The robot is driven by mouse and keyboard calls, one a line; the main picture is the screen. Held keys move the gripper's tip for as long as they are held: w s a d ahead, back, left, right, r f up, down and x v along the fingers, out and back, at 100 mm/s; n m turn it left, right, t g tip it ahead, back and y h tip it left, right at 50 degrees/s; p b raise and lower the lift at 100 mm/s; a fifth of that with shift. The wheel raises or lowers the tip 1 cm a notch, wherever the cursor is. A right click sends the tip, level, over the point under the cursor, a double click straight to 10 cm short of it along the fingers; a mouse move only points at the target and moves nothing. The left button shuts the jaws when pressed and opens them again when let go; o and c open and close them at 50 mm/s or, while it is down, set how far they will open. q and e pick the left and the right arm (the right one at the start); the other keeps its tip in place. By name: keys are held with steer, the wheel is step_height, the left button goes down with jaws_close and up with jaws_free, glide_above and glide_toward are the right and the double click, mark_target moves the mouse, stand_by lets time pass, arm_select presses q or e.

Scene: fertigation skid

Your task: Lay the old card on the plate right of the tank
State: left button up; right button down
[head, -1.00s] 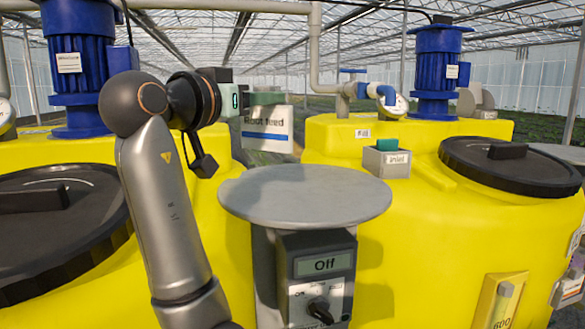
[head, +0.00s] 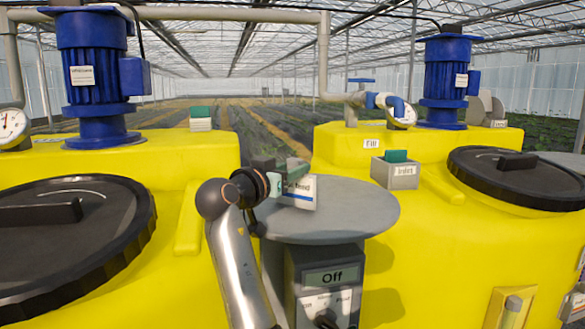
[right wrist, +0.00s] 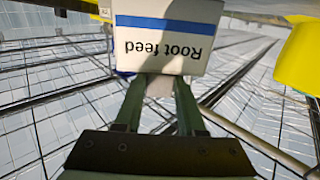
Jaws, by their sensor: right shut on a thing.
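The card (head: 301,195), white with a blue stripe and the words "Root feed", is held in my right gripper (head: 280,184). In the right wrist view the card (right wrist: 166,38) appears upside down, with the green fingers (right wrist: 158,90) closed on its edge. The card stands roughly upright in front of the left part of the round grey plate (head: 350,212); I cannot tell whether it touches the plate. The plate lies to the right of the left yellow tank (head: 100,168). My left gripper is not in view.
A control box (head: 331,278) reading "Off" sits under the plate. A grey holder (head: 395,174) with a green-topped card stands on the right yellow tank (head: 440,240). Another green-and-white piece (head: 201,118) sits on the left tank. The plate's right side is bare.

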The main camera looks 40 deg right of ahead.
steer(key=shift+f, duration=0.2)
steer(key=shift+f, duration=0.15)
steer(key=c, duration=0.5)
jaws_free()
steer(key=shift+a+r, duration=0.2)
steer(key=b+v, duration=0.2)
steer(key=v, duration=0.9)
steer(key=shift+s+a, duration=0.2)
steer(key=shift+a, duration=0.1)
